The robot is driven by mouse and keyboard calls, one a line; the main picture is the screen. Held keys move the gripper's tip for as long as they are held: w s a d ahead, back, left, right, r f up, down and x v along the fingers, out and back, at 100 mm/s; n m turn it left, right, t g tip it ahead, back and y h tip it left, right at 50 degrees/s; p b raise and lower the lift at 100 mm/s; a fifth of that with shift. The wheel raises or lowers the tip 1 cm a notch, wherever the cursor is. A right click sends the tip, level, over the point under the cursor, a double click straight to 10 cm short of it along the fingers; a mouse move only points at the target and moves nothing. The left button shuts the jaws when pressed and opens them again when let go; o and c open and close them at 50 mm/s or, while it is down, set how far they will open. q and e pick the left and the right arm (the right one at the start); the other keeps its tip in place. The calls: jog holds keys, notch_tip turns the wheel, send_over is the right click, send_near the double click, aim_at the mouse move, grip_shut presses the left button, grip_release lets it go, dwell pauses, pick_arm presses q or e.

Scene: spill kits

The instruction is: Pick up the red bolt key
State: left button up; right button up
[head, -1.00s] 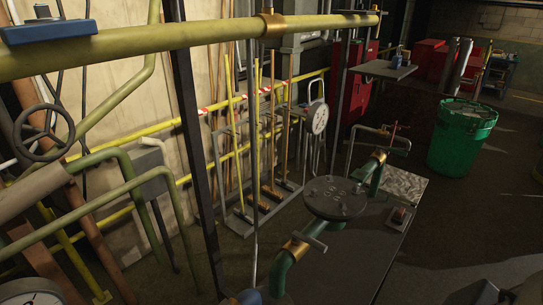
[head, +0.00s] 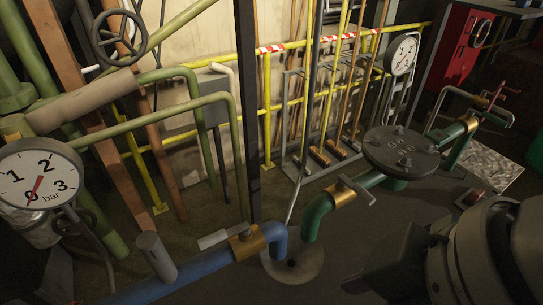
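I cannot make out a red bolt key for certain. A thin red T-shaped piece (head: 497,95) shows at the upper right, by the end of the green pipe (head: 459,148); it could be a handle or a key. A small red piece (head: 477,194) sits on a dark box on the right. My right arm fills the lower right corner, and its dark gripper (head: 362,287) is in shadow, apart from both red pieces. Whether it is open or shut does not show. My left gripper is not in view.
A blue pipe (head: 195,274) bends into a round plate (head: 295,268) at the front. A dark bolted flange (head: 402,150) sits on the green pipe. A pressure gauge (head: 38,184) stands at the left, under a handwheel (head: 119,36). A black post (head: 246,110) rises mid-view.

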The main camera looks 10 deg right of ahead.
jog(key=w+a+f+n+g+b, duration=0.1)
jog(key=w+a+f+n+b, duration=0.1)
jog(key=f+n+b, duration=0.4)
jog(key=w+a+f+n+g+b, duration=0.1)
jog(key=a+f+n+b, duration=0.1)
jog(key=f+b, duration=0.8)
jog(key=w+d+f+n+h+b, duration=0.1)
jog(key=f+n+b, duration=0.1)
jog(key=f+b, duration=0.2)
jog(key=w+d+f+n+h+b, duration=0.1)
jog(key=f+n+b, duration=0.2)
jog(key=f+b, duration=0.2)
jog(key=w+d+f+n+g+h+b, duration=0.1)
jog(key=w+f+n+b, duration=0.1)
jog(key=f+b, duration=0.3)
jog(key=shift+d+f, duration=0.4)
notch_tip(320, 180, down, 10)
jog(key=shift+w+r+b, duration=0.1)
jog(key=shift+r+b, duration=0.1)
jog(key=shift+b, duration=0.7)
grip_shut()
